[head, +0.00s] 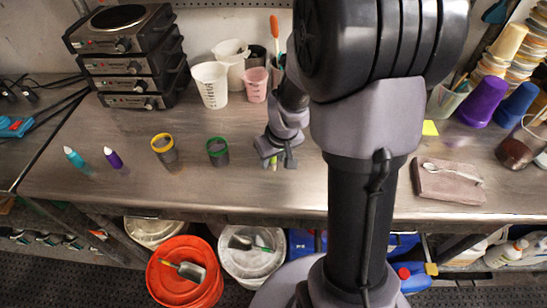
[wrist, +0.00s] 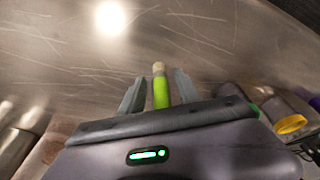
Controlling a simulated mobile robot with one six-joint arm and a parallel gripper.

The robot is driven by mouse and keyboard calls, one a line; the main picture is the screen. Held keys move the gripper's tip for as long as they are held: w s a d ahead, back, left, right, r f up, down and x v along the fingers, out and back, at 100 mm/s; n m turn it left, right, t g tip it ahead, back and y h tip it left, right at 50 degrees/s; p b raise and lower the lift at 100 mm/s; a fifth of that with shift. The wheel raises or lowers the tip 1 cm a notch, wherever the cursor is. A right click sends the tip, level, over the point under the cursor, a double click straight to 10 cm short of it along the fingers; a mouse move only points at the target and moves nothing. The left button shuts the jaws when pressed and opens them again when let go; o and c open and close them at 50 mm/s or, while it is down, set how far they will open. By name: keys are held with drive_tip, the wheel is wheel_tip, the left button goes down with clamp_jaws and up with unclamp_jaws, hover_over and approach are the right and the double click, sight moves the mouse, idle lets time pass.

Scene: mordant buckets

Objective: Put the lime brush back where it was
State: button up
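The lime brush (wrist: 160,90) shows in the wrist view as a bright green handle with a pale tan end. It lies between the two fingers of my gripper (wrist: 158,92), with a visible gap on each side. In the head view my gripper (head: 280,160) is low over the steel bench, right of the green-rimmed cup, and a small lime part of the brush (head: 273,162) shows below it. My gripper is open around the brush. Whether the brush touches the bench is hard to tell.
A green-rimmed cup (head: 217,151) and a yellow-rimmed cup (head: 165,150) stand left of my gripper. Further left are a purple brush (head: 114,159) and a teal brush (head: 75,160). White buckets (head: 211,84) stand behind. A spoon lies on a folded cloth (head: 447,183) at right.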

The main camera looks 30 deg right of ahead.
drive_tip(key=p+v, duration=0.5)
drive_tip(key=v, duration=0.7)
drive_tip(key=s+a+r+m+t, duration=0.2)
drive_tip(key=s+a+r, duration=0.3)
drive_tip(key=a+r, duration=0.4)
drive_tip(key=s+a+m+y+b, duration=0.1)
drive_tip(key=s+a+y+b, duration=0.1)
drive_tip(key=s+a+b, duration=0.2)
drive_tip(key=s+a, duration=0.3)
drive_tip(key=s, duration=0.1)
drive_tip(key=shift+s+m+t, duration=0.3)
drive_tip(key=shift+r, duration=0.15)
